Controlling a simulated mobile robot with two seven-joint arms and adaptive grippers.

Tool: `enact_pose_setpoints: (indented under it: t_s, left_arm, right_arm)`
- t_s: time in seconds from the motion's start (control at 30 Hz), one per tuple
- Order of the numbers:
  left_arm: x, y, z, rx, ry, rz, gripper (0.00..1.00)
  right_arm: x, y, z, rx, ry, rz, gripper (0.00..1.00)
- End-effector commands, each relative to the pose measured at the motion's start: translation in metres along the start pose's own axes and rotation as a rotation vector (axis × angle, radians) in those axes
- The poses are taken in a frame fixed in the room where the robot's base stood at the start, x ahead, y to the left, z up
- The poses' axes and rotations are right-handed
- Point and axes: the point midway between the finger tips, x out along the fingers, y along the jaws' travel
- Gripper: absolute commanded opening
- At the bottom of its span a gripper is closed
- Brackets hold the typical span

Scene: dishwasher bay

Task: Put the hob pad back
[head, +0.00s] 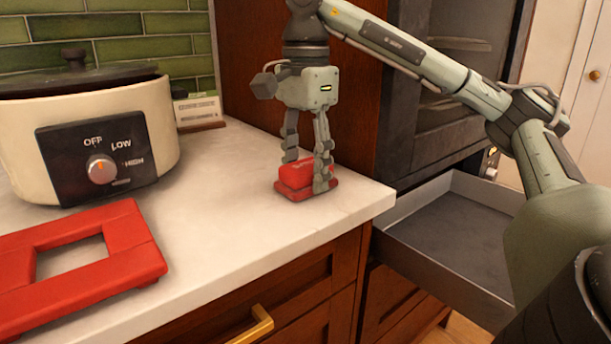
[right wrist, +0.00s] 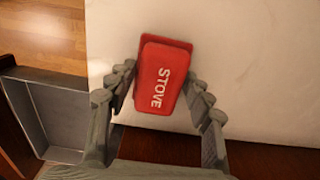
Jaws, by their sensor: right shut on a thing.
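The hob pad (head: 296,176) is a small red block with a wider base, at the right end of the white counter. In the right wrist view the hob pad (right wrist: 163,80) shows white "STOVE" lettering on its top. My right gripper (head: 306,172) points down over it and is shut on it, one finger on each side. The pad is at counter level; I cannot tell whether it touches the surface. A red frame (head: 128,238) with a rectangular opening lies at the counter's front left. My left gripper is not in view.
A cream slow cooker (head: 160,120) with a dark lid stands at the back left. A small card stand (head: 198,112) is behind it. An open grey drawer (head: 450,225) juts out right of the counter's end. The middle of the counter is clear.

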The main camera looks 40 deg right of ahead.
Motion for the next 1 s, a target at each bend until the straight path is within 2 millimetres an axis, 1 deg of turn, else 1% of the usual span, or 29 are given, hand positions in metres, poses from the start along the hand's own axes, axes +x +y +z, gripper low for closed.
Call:
enact_pose_setpoints:
  t_s: [0.23, 0.43, 0.47, 0.6, 0.87, 1.0]
  left_arm:
    - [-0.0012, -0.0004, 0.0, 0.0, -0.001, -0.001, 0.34]
    - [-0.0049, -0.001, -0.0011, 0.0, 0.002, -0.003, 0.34]
    - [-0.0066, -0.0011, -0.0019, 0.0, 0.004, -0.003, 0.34]
    - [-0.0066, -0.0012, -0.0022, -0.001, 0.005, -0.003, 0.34]
    - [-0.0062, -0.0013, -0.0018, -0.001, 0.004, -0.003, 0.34]
    - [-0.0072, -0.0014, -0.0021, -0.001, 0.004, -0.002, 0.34]
  right_arm:
    - [-0.0005, 0.0, 0.0, 0.0, 0.0, 0.0, 0.24]
    - [0.0041, 0.0002, 0.0, 0.0, 0.0, 0.001, 0.24]
    - [0.003, 0.0001, 0.0001, 0.0, 0.0, 0.0, 0.55]
    - [0.0028, 0.0001, 0.0, 0.0, 0.0, 0.0, 0.72]
    - [0.0026, 0.0001, 0.0001, 0.0, 0.0, 0.0, 0.72]
    - [-0.0036, -0.0001, 0.0, 0.001, 0.0, -0.002, 0.72]
